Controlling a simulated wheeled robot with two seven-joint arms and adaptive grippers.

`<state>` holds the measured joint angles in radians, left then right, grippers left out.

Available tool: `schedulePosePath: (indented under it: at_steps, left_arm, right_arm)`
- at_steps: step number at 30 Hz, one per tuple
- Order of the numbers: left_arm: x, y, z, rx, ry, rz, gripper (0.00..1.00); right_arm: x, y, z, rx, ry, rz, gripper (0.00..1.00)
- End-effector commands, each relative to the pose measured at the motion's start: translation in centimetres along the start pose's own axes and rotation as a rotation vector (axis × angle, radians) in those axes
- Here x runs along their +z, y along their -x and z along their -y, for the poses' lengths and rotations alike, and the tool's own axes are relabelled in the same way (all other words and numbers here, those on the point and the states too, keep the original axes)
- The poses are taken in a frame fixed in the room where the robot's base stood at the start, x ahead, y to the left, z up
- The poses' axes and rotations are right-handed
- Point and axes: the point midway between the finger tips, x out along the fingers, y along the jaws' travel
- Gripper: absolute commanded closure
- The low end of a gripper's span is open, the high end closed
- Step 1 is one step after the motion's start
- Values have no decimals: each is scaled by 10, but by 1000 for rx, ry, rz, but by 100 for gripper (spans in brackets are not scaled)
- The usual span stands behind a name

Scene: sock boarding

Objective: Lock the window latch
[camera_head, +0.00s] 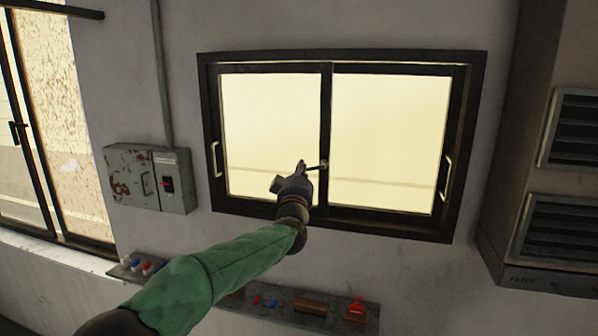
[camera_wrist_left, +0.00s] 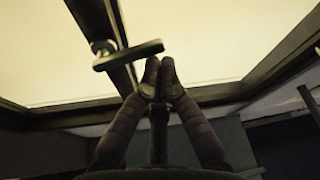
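The dark-framed sliding window (camera_head: 326,120) is in the wall ahead, both panes shut side by side. The latch (camera_head: 322,165) is a small lever on the middle stile, pointing left from its round pivot. In the left wrist view the latch lever (camera_wrist_left: 128,55) runs to the right of its pivot across the stile. My left gripper (camera_head: 301,166) is in front of the window, just left of the latch. In the left wrist view its fingertips (camera_wrist_left: 158,78) are together, with nothing seen between them, close below the lever's free end; contact cannot be told. My right gripper is not in view.
Pale pull handles (camera_head: 215,159) are on both window sides. A worn grey electrical box (camera_head: 150,179) hangs left of the window. A shelf (camera_head: 285,310) with small coloured items runs below. A louvred cabinet (camera_head: 560,180) stands at right. The wall above the window is clear.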

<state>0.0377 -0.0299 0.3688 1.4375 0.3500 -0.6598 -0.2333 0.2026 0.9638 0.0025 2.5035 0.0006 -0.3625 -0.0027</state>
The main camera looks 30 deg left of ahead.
Motion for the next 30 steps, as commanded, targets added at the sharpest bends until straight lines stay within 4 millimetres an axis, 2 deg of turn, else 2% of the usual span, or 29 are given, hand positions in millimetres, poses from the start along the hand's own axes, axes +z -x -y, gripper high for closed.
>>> schedulePosePath:
  at_steps: [12, 30]
  left_arm:
    - [18, 6, 3, -121, 350, 2, 100]
    - [41, 14, -3, -297, 849, 2, 100]
  right_arm:
    - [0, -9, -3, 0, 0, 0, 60]
    - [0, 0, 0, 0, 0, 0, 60]
